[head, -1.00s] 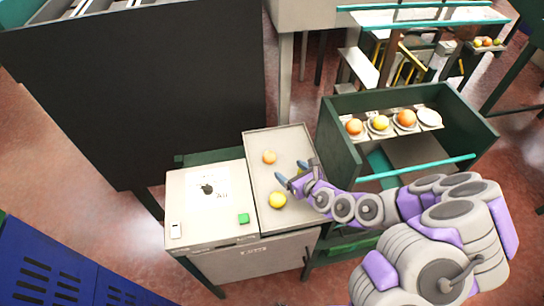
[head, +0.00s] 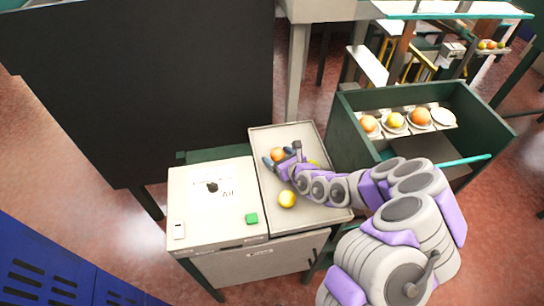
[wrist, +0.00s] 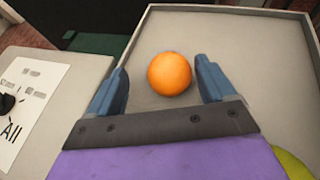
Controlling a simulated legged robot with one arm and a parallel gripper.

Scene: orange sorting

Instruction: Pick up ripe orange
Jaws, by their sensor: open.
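An orange fruit (head: 278,154) lies at the far left part of the grey tray (head: 312,133). In the wrist view the orange (wrist: 170,74) sits between and slightly beyond the blue fingertips of my gripper (wrist: 167,78), with a gap on each side. My gripper (head: 279,161) is open and empty beside the orange in the head view. A yellow fruit (head: 287,199) lies nearer in the tray. Another yellow-green fruit (head: 314,164) is mostly hidden behind my arm, and a yellow-green piece (wrist: 291,164) shows at the wrist view's lower right.
A green crate (head: 352,138) at the right holds fruits on plates. A large black panel (head: 145,90) stands behind at the left.

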